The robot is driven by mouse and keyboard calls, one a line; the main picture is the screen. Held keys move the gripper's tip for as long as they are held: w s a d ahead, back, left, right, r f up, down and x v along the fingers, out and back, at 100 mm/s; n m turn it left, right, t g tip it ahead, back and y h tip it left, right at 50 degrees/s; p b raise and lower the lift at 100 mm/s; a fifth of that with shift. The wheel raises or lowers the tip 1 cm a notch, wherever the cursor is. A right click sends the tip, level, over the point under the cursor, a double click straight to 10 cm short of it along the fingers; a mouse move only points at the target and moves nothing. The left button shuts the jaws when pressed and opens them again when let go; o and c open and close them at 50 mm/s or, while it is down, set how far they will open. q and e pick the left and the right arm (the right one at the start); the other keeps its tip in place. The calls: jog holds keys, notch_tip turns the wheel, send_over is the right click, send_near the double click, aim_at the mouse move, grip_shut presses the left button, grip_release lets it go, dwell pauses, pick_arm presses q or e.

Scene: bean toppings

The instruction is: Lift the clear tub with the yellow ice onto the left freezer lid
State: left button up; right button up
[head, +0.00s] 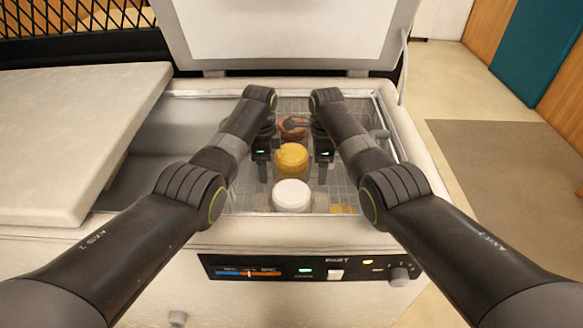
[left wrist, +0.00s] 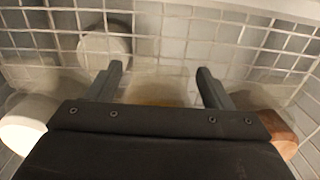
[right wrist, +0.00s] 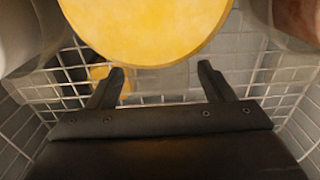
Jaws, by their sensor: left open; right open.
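The clear tub with the yellow ice (head: 291,160) stands in the open freezer basket, between a white tub and a brown one. Its yellow top also fills the upper middle of the right wrist view (right wrist: 150,25). My left gripper (head: 263,172) is open and points down just left of the tub. My right gripper (head: 323,170) is open and points down just right of it. Neither gripper holds anything. The left freezer lid (head: 80,130) is a closed pale panel at the left. The tub's lower part is hard to make out.
The white tub (head: 291,195) stands in front and the brown tub (head: 293,127) behind, both close to the yellow one. A wire basket (head: 345,190) surrounds them. The raised right lid (head: 285,30) stands at the back. The left lid's top is clear.

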pick_arm(q)
jog(key=c, duration=1.1)
pick_arm(e)
jog(key=c, duration=1.1)
pick_arm(q)
jog(key=shift+o, duration=0.2)
pick_arm(e)
jog(key=shift+o, duration=0.2)
pick_arm(q)
jog(key=shift+r, duration=0.15)
pick_arm(e)
jog(key=shift+r, duration=0.2)
